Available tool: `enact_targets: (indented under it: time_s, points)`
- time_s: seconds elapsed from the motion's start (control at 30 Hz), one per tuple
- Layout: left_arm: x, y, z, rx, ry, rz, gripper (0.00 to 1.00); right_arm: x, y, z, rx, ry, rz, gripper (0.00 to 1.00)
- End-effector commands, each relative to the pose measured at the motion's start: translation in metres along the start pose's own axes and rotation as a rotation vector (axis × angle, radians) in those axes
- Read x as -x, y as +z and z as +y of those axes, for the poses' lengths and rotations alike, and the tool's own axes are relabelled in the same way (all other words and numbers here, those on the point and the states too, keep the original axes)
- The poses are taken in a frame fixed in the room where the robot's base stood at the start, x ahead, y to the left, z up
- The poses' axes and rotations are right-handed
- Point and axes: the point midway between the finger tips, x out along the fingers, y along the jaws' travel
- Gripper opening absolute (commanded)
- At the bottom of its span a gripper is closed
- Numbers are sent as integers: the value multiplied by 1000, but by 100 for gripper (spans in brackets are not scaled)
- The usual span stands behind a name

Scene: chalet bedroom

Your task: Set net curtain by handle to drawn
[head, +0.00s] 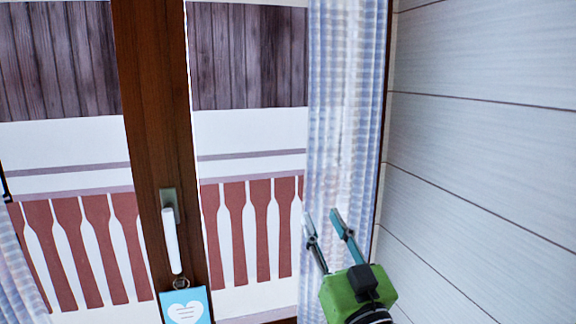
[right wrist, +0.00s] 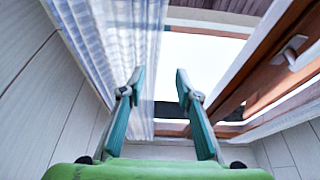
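A sheer white-blue net curtain (head: 345,110) hangs bunched at the right side of the window, against the wall. It also shows in the right wrist view (right wrist: 112,45), on the left. Part of another net curtain (head: 18,270) hangs at the lower left edge of the head view. My right gripper (head: 321,214) has its fingers apart in front of the right curtain's lower part. In the right wrist view nothing is between its fingertips (right wrist: 158,80), and the curtain is beside the left finger. I cannot make out a handle on the right curtain. My left gripper is out of view.
A brown window frame post (head: 160,120) carries a white window handle (head: 172,240). A blue tag with a heart (head: 186,307) hangs below it. A pale panelled wall (head: 480,120) stands close on the right. A thin dark piece (head: 5,188) shows at the left edge.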

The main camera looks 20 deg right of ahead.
Motion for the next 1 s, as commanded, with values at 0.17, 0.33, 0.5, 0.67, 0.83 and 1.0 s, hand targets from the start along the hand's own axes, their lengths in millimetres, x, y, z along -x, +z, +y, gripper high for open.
enact_targets:
  time_s: [0.17,0.33,0.5,0.67,0.83,1.0]
  points:
    - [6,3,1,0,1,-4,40,-11,-11,0,-2,1,15,31]
    - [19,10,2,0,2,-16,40,-43,-13,0,-2,1,15,31]
    - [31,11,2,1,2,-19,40,-80,-13,0,-1,1,13,31]
    - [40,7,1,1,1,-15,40,-109,-12,0,-2,1,13,31]
    - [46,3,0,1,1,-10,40,-128,-11,0,-1,1,13,31]
    - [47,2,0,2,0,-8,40,-136,-9,0,-1,1,13,31]
